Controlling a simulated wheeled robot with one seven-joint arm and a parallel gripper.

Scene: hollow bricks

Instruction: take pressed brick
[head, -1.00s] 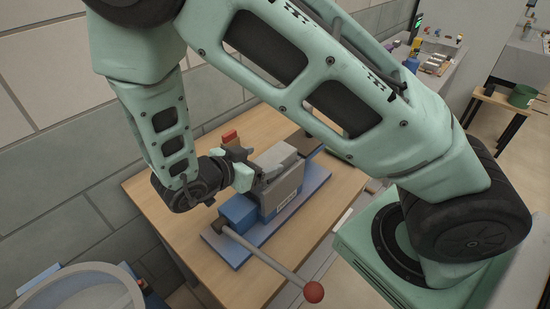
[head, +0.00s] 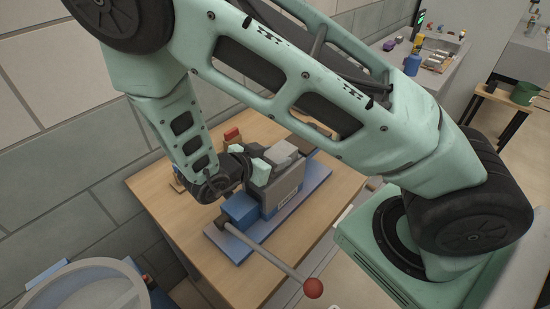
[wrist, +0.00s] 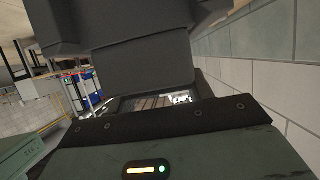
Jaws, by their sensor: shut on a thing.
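The brick press (head: 281,188) stands on the wooden table, with a grey mould box on a blue base. A light grey pressed brick (head: 283,150) shows at the top of the mould box. My gripper (head: 262,165) is at the near left end of the box and is shut on the brick; its fingers partly hide the contact. In the wrist view a large dark grey block shape (wrist: 130,50) fills the top, close to my gripper's body; I cannot tell its outline fully.
The press lever (head: 270,255) with a red knob (head: 313,288) sticks out toward the front. A small red block (head: 232,134) is at the table's back left. A round grey container (head: 85,290) stands at the lower left. The block wall is close behind the table.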

